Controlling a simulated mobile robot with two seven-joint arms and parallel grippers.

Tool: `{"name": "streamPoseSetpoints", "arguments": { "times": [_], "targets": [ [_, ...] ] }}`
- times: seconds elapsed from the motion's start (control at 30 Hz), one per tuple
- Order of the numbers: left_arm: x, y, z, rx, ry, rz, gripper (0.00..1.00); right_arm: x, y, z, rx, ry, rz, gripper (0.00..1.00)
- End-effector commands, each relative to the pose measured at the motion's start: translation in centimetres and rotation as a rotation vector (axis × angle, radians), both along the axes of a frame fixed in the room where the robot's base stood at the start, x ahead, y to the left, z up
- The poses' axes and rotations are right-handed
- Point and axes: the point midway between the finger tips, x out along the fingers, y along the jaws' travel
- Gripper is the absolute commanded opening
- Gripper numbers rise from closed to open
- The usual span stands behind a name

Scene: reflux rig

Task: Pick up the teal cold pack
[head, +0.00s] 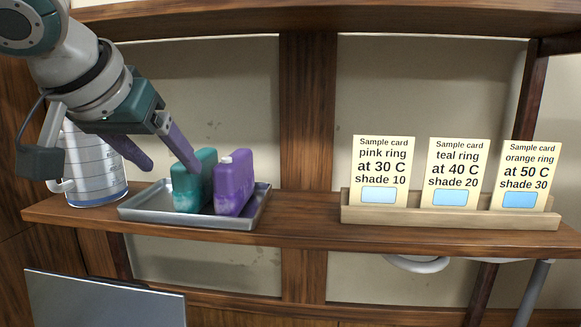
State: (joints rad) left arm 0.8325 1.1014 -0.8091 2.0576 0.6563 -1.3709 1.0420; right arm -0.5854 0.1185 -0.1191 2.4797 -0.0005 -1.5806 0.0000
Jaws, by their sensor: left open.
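The teal cold pack (188,190) stands upright in a grey metal tray (160,217) on the wooden shelf. A purple cold pack (234,184) with a white cap stands close beside it on the right. My left gripper (168,165) comes in from the upper left with its purple-grey fingers spread apart. It is open and empty. One finger reaches down to the upper left of the teal pack and overlaps its edge in the picture; I cannot tell whether they touch. The other finger is farther left, in front of the white jug. My right gripper is not in view.
A white jug (92,170) with graduation marks stands left of the tray. Three sample cards (381,173) stand in a wooden holder (430,215) on the right. The shelf (300,232) is clear between tray and holder. A grey panel (100,302) is below.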

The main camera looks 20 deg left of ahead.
Motion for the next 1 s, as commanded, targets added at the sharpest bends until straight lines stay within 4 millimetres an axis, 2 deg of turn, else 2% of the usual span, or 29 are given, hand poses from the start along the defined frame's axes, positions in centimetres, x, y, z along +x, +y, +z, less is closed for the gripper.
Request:
{"name": "streamPoseSetpoints", "arguments": {
  "times": [0.03,0.2,0.47,0.67,0.8,1.0],
  "targets": [
    [0.9,0.2,0.5,-0.003,0.001,0.001,0.75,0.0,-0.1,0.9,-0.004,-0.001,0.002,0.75],
    [3.0,0.7,0.2,-0.002,0.001,0.000,0.75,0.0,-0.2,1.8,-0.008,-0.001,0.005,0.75],
    [4.4,1.0,0.2,0.000,0.000,-0.001,0.75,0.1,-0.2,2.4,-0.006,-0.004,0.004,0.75],
    [6.8,1.6,0.3,0.000,0.001,0.000,0.75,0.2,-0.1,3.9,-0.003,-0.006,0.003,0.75],
    [8.0,1.8,-1.3,-0.002,0.002,-0.001,0.75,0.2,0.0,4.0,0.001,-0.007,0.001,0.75],
    [8.7,2.0,-2.1,0.002,0.000,-0.004,0.75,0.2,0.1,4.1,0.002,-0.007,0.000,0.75]
  ]
}}
